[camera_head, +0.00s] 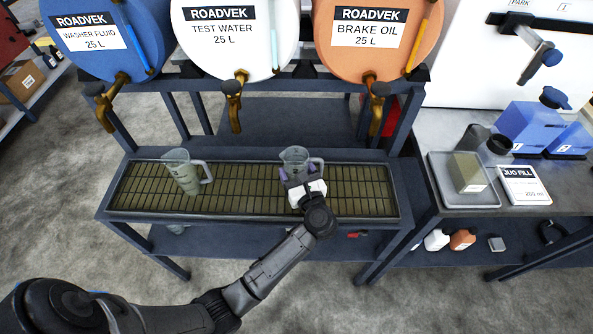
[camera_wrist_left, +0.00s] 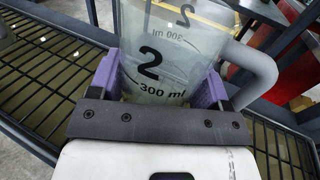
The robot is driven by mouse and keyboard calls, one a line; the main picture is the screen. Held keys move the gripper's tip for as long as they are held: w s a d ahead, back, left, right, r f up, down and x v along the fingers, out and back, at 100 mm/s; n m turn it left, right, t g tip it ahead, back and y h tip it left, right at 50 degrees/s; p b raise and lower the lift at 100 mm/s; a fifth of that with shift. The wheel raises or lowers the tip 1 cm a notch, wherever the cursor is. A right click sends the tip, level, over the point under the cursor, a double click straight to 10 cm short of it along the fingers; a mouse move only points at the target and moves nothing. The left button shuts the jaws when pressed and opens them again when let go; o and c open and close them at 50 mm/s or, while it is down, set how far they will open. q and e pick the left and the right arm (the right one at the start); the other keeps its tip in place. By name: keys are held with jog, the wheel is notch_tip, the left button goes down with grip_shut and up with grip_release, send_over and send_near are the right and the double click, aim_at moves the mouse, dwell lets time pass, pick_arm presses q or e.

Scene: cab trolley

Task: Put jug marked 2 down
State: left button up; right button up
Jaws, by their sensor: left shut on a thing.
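The jug marked 2 (camera_wrist_left: 150,45) is clear with a grey handle and shows "2" and "300 ml" in the left wrist view. My left gripper (camera_head: 299,178) is shut on it, with a purple finger on each side. In the head view the jug (camera_head: 295,156) stands upright at or just above the slatted grate (camera_head: 240,198) of the trolley. I cannot tell whether its base touches the grate. A second clear jug (camera_head: 180,172) with a handle stands on the grate to the left. My right gripper is not in view.
A bench at right holds a grey tray (camera_head: 488,200), a "JUG FILL" card (camera_head: 524,190) and blue containers (camera_head: 532,127). The grate between the jugs is clear.

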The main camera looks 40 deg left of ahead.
pick_arm(q)
jog(key=shift+f, duration=0.1)
jog(key=shift+f, duration=0.1)
jog(key=o, duration=1)
